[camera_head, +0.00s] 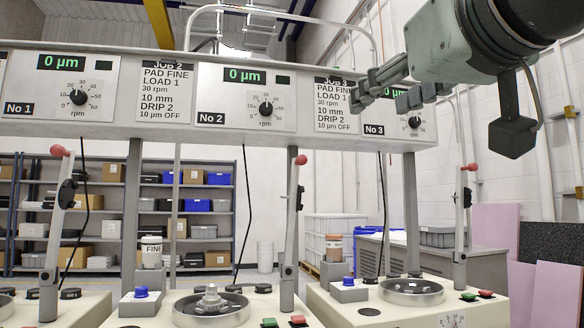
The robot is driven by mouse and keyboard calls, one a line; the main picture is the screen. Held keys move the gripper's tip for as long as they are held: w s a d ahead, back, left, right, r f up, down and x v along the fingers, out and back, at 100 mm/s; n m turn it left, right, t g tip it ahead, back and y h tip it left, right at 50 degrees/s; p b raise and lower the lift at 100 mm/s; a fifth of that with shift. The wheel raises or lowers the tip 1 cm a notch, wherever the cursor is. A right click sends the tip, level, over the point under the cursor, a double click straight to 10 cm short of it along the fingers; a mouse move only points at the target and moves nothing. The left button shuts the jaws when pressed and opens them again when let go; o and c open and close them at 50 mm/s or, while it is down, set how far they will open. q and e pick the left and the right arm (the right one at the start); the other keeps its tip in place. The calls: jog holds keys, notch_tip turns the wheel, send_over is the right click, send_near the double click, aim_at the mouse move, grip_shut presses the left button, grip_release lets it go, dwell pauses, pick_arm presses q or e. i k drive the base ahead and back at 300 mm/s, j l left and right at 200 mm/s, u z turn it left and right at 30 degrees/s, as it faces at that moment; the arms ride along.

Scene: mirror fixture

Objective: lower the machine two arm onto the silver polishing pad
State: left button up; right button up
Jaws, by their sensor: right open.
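The machine two arm (293,225) is a grey upright lever with a red ball knob (300,160) on top. It stands raised at the right side of the middle machine, under the "No 2" panel (246,97). The silver polishing pad (211,306) is a round metal disc with a hub, on that machine's cream base, left of the arm's foot. My right gripper (378,103) comes in from the upper right, in front of the "No 3" panel. It is open and empty, up and to the right of the red knob in the picture. My left gripper is out of view.
Similar raised arms with red knobs stand at left (60,150) and right (470,167). A long white control box (180,128) spans above. A blue-capped bottle (141,292) and a white jar (151,252) stand beside the pad.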

aim_at(294, 197)
jog(key=i+j, duration=0.15)
jog(key=i, duration=0.3)
jog(key=i+j, duration=0.15)
jog(key=i, duration=0.3)
jog(key=i+j, duration=0.15)
jog(key=i, duration=0.3)
